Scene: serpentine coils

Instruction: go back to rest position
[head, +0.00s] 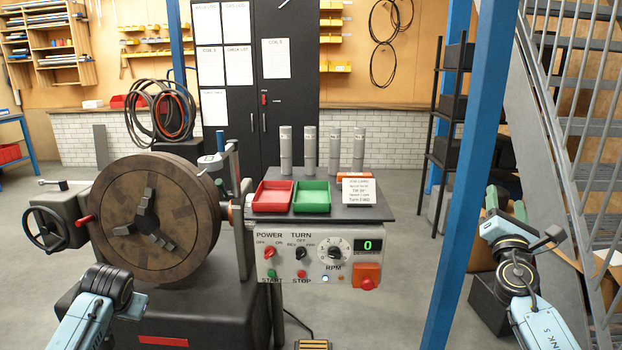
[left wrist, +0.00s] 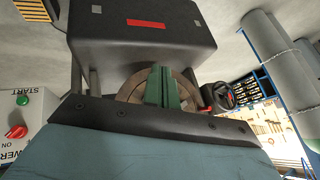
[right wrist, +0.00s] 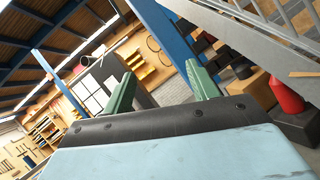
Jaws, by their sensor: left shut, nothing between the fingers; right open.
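My left arm (head: 100,302) comes in at the lower left of the head view, in front of the machine; its fingers are not visible there. In the left wrist view my left gripper (left wrist: 161,86) shows its green fingers shut together with nothing between them. My right gripper (head: 506,204) is raised at the right of the head view, near the blue post and the stairs. In the right wrist view its green fingers are wide apart and empty (right wrist: 161,84).
A lathe-like machine with a round chuck plate (head: 158,218) and handwheel (head: 46,228) stands at left. Its control panel (head: 318,258) carries a red tray (head: 273,196), a green tray (head: 312,196) and several grey cylinders. A blue post (head: 468,170) and metal stairs (head: 590,110) stand at right.

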